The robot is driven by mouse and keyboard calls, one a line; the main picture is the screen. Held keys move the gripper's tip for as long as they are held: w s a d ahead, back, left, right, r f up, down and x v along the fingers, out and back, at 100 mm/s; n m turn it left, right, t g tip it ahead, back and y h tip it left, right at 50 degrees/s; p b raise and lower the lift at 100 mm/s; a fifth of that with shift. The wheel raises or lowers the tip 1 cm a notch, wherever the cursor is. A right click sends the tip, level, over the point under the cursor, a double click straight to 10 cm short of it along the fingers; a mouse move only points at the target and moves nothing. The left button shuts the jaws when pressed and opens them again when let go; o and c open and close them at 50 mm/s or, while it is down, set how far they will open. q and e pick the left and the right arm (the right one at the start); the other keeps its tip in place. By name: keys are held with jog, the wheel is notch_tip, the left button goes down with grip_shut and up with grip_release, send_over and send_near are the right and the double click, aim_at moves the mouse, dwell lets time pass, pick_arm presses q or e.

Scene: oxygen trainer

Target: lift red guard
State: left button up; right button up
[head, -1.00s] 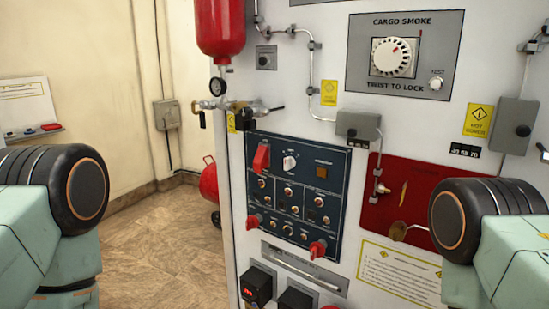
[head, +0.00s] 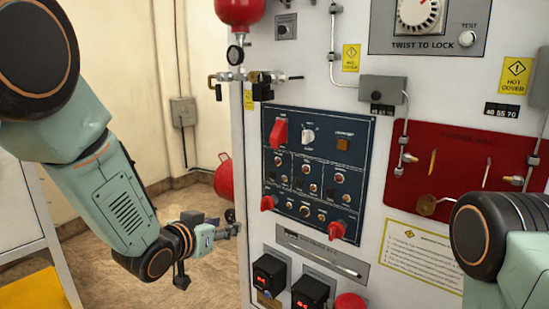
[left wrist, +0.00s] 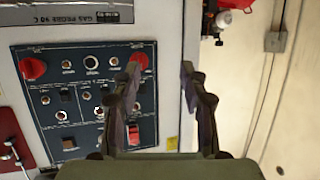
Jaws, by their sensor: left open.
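The red guard (head: 280,132) is at the upper left of the dark blue switch panel (head: 322,122) on the white trainer. It looks closed down over its switch. In the left wrist view the panel appears upside down, with the red guard (left wrist: 134,133) low, partly beside the left-hand finger. My left gripper (head: 230,231) is open and empty, left of and lower than the panel, apart from the guard. In the left wrist view its fingers (left wrist: 160,68) are spread, one over the panel's edge. My right gripper is not in view; only part of that arm shows.
Red knobs (head: 267,203) (head: 337,230) sit low on the panel. A valve with a gauge (head: 235,76) and a red bottle (head: 240,10) are above left. Black boxes (head: 270,275) are below.

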aim_at(283, 146)
pick_arm(q)
jog(key=w+d+r+m+t+h, duration=0.1)
jog(key=w+d+r+m+h, duration=0.15)
jog(key=r, duration=0.45)
jog(key=w+d+r+m+t+h, duration=0.1)
jog(key=w+d+r+h, duration=0.2)
jog(key=r, duration=0.5)
jog(key=s+d+b+x, duration=0.1)
jog(key=x, duration=0.6)
jog(key=shift+w+d+f+g, duration=0.2)
jog(key=shift+d+g, duration=0.1)
jog(key=shift+w, duration=0.1)
grip_shut()
